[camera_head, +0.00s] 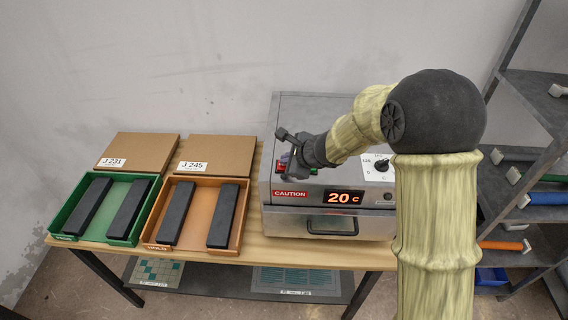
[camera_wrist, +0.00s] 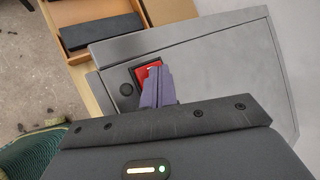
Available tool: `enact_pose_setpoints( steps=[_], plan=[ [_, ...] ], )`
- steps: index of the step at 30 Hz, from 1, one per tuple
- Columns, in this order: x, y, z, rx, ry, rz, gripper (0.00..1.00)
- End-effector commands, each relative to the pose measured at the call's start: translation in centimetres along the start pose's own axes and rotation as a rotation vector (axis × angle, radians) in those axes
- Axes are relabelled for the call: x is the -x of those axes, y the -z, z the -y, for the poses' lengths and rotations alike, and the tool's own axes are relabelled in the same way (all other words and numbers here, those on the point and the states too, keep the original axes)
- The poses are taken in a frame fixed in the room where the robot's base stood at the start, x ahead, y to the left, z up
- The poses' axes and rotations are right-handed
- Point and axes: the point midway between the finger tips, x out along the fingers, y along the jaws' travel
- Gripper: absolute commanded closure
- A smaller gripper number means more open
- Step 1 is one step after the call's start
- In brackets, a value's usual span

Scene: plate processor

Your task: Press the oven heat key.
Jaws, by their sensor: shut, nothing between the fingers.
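The grey oven (camera_head: 330,228) stands on the wooden table, with a lit display (camera_head: 344,197) reading 20 c and a red CAUTION label. On its top panel a red key (camera_head: 282,169) shows beside my gripper (camera_head: 286,160), with a bit of green to its right. In the wrist view the red key (camera_wrist: 146,72) sits in a black frame, partly covered by the purple fingers of my gripper (camera_wrist: 154,72). The fingers are shut and empty, over or at the key; contact cannot be told. I cannot read any marking on the key.
A white dial (camera_head: 377,167) is farther right on the oven. A green tray (camera_head: 61,222) and an orange tray (camera_head: 192,248) with black bars stand left. A shelf rack (camera_head: 530,90) stands right.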

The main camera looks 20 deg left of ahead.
Motion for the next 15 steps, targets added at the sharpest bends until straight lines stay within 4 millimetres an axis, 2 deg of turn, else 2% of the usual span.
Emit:
enact_pose_setpoints(
  steps=[15],
  plan=[
    [0.62,-0.40,0.47,0.001,0.001,-0.001,1.00]
  ],
)
